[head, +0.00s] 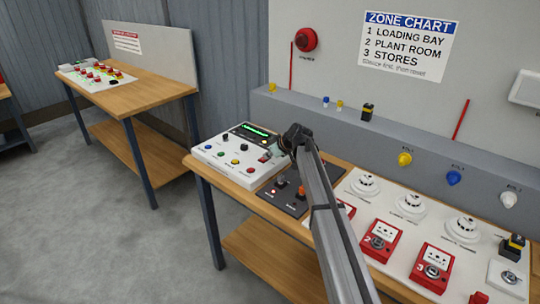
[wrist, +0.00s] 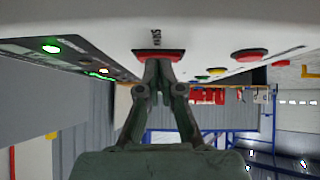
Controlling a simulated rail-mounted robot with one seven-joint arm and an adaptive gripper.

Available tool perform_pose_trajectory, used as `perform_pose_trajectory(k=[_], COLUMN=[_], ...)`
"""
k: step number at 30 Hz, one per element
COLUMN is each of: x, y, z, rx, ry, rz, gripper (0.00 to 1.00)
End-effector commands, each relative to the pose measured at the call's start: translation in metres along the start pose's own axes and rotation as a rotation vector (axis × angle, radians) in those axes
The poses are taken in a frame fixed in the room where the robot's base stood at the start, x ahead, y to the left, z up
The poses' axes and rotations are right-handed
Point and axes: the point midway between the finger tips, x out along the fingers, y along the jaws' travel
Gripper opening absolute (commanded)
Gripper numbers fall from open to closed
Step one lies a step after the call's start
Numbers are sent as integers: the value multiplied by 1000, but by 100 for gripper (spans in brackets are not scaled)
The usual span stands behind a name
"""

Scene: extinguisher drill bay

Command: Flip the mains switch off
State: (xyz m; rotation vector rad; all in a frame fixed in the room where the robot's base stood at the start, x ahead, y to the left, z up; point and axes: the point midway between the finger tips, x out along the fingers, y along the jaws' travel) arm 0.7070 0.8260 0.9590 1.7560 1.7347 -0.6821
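The mains switch (wrist: 172,53) is a red rocker in a dark frame on the white control panel, with a small, hard-to-read label beside it in the wrist view. My gripper (wrist: 158,62) points at it with its fingertips together, right at the rocker. I cannot tell whether they touch it or which way the rocker is tilted. In the head view the control panel (head: 217,156) lies on the wooden bench, and my gripper (head: 268,154) is over its right end, largely hiding the switch.
The panel also carries a green-lit display (head: 254,129) and several coloured buttons. A dark panel (head: 291,201) with small levers lies to its right. Red call points (head: 381,240) and white detectors (head: 408,206) fill the bench further right. A grey ledge (head: 330,124) runs behind.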

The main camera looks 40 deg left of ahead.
Motion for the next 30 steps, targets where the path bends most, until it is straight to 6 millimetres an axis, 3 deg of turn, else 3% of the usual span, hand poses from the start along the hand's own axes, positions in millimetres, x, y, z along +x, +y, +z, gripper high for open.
perform_pose_trajectory(k=[11,17,23,30], x=[2,-9,-37,-87], y=[-4,-2,2,0], z=[1,-8,-28,-23], rx=[1,2,5,4], ry=[-2,0,1,2], rz=[-5,-2,3,4], gripper=[0,0,0,0])
